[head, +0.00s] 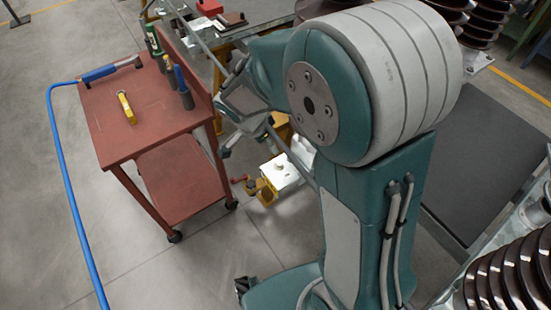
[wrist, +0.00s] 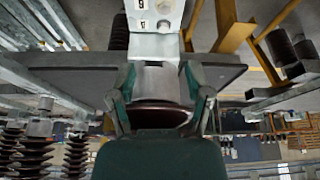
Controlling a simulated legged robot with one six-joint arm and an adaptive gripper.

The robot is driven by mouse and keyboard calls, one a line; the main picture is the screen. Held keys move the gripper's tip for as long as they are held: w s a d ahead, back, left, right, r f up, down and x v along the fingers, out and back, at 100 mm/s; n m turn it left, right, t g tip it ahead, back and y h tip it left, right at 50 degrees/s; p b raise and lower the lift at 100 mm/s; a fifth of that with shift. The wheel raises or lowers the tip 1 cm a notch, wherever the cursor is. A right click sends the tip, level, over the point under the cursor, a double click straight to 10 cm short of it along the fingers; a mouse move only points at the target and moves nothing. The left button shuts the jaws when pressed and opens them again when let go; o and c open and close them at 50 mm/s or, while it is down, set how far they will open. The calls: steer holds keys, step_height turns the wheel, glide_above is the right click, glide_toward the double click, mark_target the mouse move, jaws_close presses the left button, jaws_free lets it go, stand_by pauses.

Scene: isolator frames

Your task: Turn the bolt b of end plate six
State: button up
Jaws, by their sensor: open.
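In the wrist view my gripper (wrist: 160,82) is open, with one green finger at each side. Between and beyond the fingers is a grey cylindrical cap (wrist: 157,84) above a brown ribbed disc (wrist: 158,114); I cannot tell contact. A pale plate (wrist: 155,44) with small dark markings stands at the top centre, and its number is not legible. I cannot tell whether it is end plate six, and no bolt b can be made out. In the head view my own arm hides most of the work area.
A red trolley (head: 160,115) stands at left with a yellow tool (head: 126,107) and several bottles on it. A blue hose (head: 68,190) runs down its left side. A white and yellow box (head: 280,172) sits on the floor. Brown ribbed insulators (head: 515,270) stand at right.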

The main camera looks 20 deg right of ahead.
mark_target(278, 163)
steer(key=shift+m, duration=0.8)
steer(key=x, duration=0.4)
steer(key=a+x, duration=0.1)
steer(key=x, duration=0.7)
steer(key=shift+w+a+f, duration=0.1)
steer(key=shift+w+f, duration=0.3)
steer(key=shift+f, duration=0.2)
steer(key=shift+d+f, duration=0.35)
steer(key=shift+f, duration=0.15)
steer(key=shift+a, duration=0.1)
jaws_close()
